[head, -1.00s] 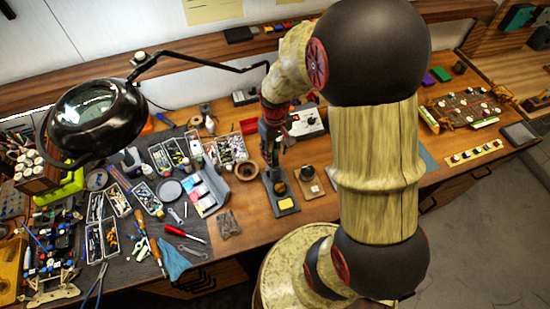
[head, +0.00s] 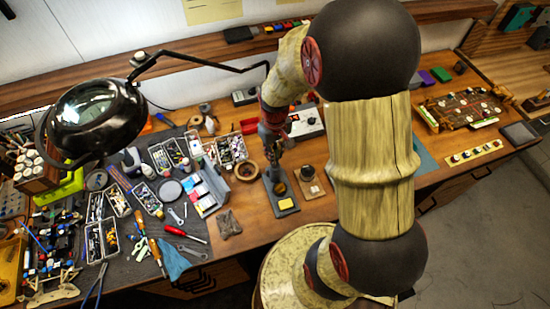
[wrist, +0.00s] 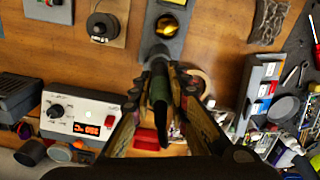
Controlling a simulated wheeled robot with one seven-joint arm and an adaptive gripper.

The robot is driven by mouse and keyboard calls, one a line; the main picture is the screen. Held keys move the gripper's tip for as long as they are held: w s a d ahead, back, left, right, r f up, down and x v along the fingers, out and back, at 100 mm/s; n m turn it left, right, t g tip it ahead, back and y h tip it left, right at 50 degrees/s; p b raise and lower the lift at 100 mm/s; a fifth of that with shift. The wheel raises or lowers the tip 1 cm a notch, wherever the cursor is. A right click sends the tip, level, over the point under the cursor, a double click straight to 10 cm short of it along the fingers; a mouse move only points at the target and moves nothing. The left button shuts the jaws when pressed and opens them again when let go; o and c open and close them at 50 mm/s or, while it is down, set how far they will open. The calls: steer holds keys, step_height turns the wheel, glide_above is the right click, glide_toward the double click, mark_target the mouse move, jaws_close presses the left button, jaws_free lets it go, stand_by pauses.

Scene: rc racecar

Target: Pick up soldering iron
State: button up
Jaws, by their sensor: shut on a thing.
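The soldering iron (wrist: 159,85) shows in the wrist view as a dark, slim handle between the fingers of my gripper (wrist: 160,103). The fingers are shut on it from both sides. It points toward a grey stand with a yellow sponge (wrist: 167,24), and its tip end is hard to make out. In the head view my gripper (head: 272,152) is over the back end of that stand (head: 286,207), and the iron is mostly hidden there by the gripper. I cannot tell whether the iron is clear of the stand.
A white soldering station (wrist: 80,117) with a lit display is beside the gripper. A brown tape ring (head: 246,170) lies left of the stand. A small board with a round knob (head: 309,180) is to its right. Parts trays and tools crowd the left; a magnifier lamp (head: 98,115) overhangs them.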

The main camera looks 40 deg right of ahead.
steer(key=shift+r, duration=0.15)
jaws_close()
steer(key=shift+r, duration=0.25)
step_height(320, 180, up, 17)
steer(key=shift+r+p, duration=0.15)
steer(key=shift+p, duration=0.2)
